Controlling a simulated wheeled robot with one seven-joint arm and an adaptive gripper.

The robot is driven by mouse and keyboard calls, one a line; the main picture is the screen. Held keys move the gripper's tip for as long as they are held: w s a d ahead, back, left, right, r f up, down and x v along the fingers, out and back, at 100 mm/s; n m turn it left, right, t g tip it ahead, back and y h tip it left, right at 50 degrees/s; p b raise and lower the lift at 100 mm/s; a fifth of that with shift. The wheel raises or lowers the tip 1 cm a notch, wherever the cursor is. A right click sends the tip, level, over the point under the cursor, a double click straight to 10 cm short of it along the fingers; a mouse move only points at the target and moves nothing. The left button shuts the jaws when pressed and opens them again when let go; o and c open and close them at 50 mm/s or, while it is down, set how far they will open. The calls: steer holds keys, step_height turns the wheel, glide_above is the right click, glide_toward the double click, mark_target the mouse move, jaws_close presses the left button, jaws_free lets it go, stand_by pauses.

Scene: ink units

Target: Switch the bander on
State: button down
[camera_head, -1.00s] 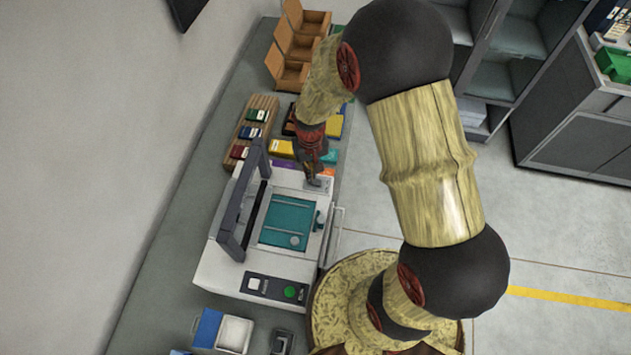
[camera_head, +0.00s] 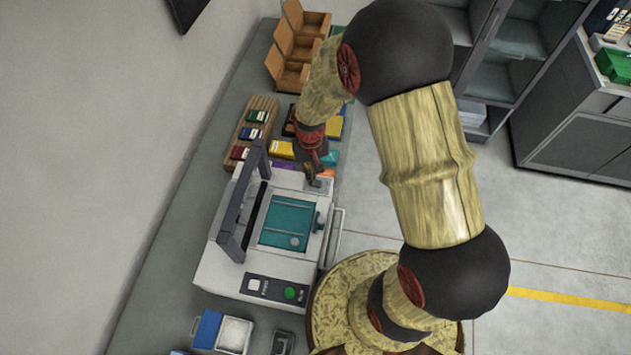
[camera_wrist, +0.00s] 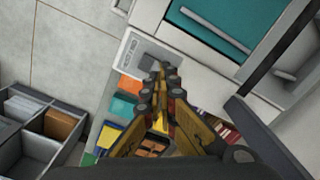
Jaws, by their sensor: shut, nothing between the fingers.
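The bander (camera_head: 220,272) is a light grey machine on the bench, with a dark arch (camera_head: 241,200) and a teal bed (camera_head: 287,222). My gripper (camera_head: 318,185) is over that corner, pointing down. In the wrist view my gripper (camera_wrist: 162,72) has its fingers together and empty, with the tips at the grey part. I cannot tell whether they touch it.
Coloured blocks (camera_head: 282,149) and a wooden rack (camera_head: 258,117) lie behind the bander. Cardboard bins (camera_head: 290,72) stand farther back. A blue and white box (camera_head: 222,332) is in front. In the wrist view, a divided grey tray (camera_wrist: 45,125) is at left.

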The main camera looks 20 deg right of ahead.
steer(key=shift+f+b, duration=1)
steer(key=shift+f, duration=0.45)
steer(key=shift+r+p, duration=2.3)
steer(key=shift+r, duration=1.25)
